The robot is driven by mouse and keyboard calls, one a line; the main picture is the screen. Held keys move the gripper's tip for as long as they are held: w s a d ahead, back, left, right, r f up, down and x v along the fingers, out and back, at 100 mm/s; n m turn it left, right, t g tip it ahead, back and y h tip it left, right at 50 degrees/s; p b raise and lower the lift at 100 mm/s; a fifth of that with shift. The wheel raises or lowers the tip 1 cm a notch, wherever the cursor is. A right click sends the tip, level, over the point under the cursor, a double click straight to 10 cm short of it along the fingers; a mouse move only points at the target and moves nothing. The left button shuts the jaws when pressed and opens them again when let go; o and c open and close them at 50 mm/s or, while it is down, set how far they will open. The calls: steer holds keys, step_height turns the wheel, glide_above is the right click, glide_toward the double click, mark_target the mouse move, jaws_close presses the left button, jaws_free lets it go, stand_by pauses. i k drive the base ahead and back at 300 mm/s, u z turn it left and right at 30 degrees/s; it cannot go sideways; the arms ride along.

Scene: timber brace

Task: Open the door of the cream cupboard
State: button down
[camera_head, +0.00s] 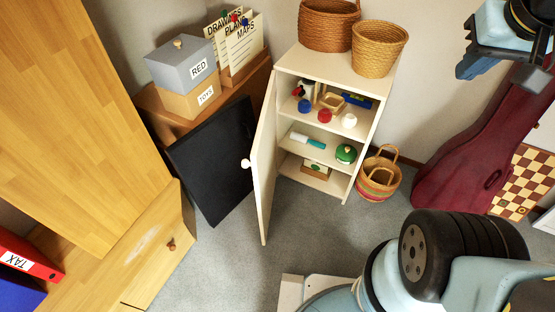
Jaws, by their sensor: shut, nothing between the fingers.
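The cream cupboard (328,75) stands against the back wall. Its door (266,170) is hinged on the left and stands wide open, swung out toward the camera, so I see it nearly edge-on. The round pale knob (245,163) is on the door's left-facing side. The shelves inside are in plain view. My gripper (531,76) is at the top right, partly cut off by the picture edge, well to the right of the cupboard and apart from the door. It is shut and empty; its fingertips show poorly.
A black panel (213,160) leans left of the door against a low wooden unit. Two baskets (378,48) stand on the cupboard, and a striped basket (378,178) stands to its right. A dark red instrument case (470,150) leans farther right. Grey floor before the cupboard is clear.

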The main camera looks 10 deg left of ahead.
mark_target(262, 163)
steer(key=z, duration=0.85)
steer(key=k, duration=1.65)
steer(key=u, duration=0.45)
steer(key=i, duration=0.95)
steer(key=z, duration=0.05)
